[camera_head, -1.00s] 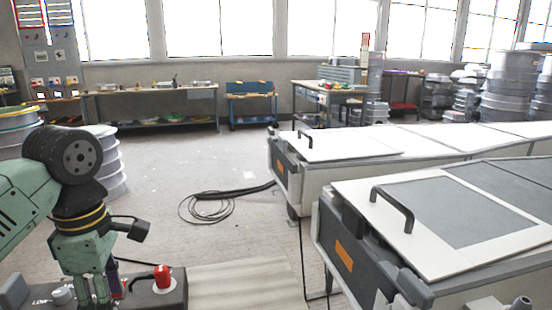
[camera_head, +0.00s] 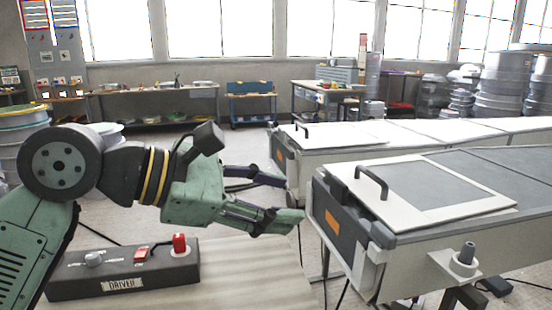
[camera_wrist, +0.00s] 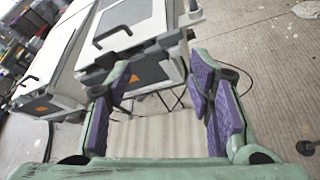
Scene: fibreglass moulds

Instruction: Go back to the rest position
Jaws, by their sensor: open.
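My gripper (camera_head: 286,199) is open and empty. In the head view it points right, held in the air over the pale ribbed board (camera_head: 240,275), with its fingertips near the left end of the nearer mould. In the wrist view my gripper (camera_wrist: 160,105) shows its two purple-padded fingers spread wide with nothing between them. A dark control box (camera_head: 125,272) with a red knob and a label stands below and left of my gripper. My wrist is raised clear of the box.
The nearer mould (camera_head: 480,195) with a black handle and orange label fills the right side. A second mould (camera_head: 345,150) lies behind it. Workbenches (camera_head: 150,90) line the back wall. Stacked round moulds (camera_head: 505,85) stand at the back right. Open floor lies between.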

